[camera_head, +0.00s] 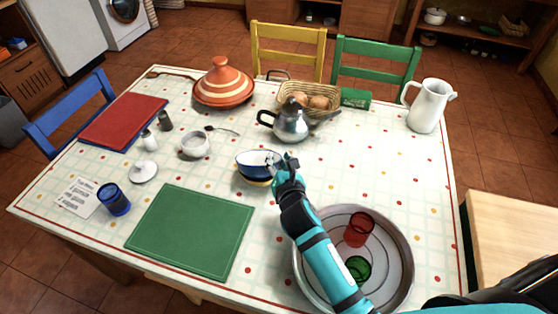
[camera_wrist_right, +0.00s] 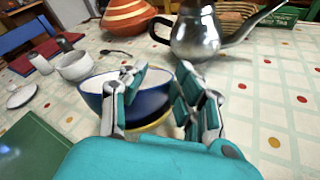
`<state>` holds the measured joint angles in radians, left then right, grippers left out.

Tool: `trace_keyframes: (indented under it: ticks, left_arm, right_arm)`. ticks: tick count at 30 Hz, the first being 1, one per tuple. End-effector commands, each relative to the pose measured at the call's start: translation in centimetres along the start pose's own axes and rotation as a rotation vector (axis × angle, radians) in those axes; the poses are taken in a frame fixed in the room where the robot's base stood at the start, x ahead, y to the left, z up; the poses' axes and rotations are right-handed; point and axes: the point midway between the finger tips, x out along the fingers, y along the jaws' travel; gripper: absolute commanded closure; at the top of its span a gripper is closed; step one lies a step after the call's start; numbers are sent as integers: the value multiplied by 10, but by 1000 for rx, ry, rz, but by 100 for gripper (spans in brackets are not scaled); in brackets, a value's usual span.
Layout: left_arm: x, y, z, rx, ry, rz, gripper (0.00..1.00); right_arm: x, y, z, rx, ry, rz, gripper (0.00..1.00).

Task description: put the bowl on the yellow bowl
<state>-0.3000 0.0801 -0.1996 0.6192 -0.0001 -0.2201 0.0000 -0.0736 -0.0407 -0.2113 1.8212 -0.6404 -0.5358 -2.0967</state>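The blue-and-white bowl (camera_head: 252,163) stands near the middle of the table. The yellow bowl (camera_head: 257,182) shows as a narrow band directly beneath it, mostly hidden, so the blue bowl appears to rest on it, roughly level. In the right wrist view the blue bowl (camera_wrist_right: 92,91) and yellow bowl (camera_wrist_right: 157,123) also appear stacked. My right gripper (camera_head: 281,160) is at the blue bowl's right rim. In the wrist view its fingers (camera_wrist_right: 160,72) are apart, one over the bowl and one outside it, with visible gaps. My left gripper is out of view.
A metal teapot (camera_head: 291,125) stands just behind the bowls. A white cup (camera_head: 195,145) is to their left and a green mat (camera_head: 192,231) in front left. A round metal tray (camera_head: 309,271) with red and green glasses lies beneath my right arm.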

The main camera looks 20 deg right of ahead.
Motion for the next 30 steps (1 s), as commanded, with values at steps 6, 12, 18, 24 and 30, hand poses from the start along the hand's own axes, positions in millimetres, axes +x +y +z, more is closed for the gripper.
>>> trace_keyframes:
  ticks: [6,12,18,24,30]
  left_arm:
    - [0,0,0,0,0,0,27]
    - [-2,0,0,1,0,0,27]
    - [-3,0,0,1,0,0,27]
    - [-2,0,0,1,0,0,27]
    - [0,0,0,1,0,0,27]
  right_arm:
    - [0,1,0,1,0,2,71]
    - [-1,3,5,2,-1,2,71]
    - [-28,4,8,-1,0,1,71]
    - [-74,4,8,0,1,2,71]
    - [-108,4,8,0,1,1,71]
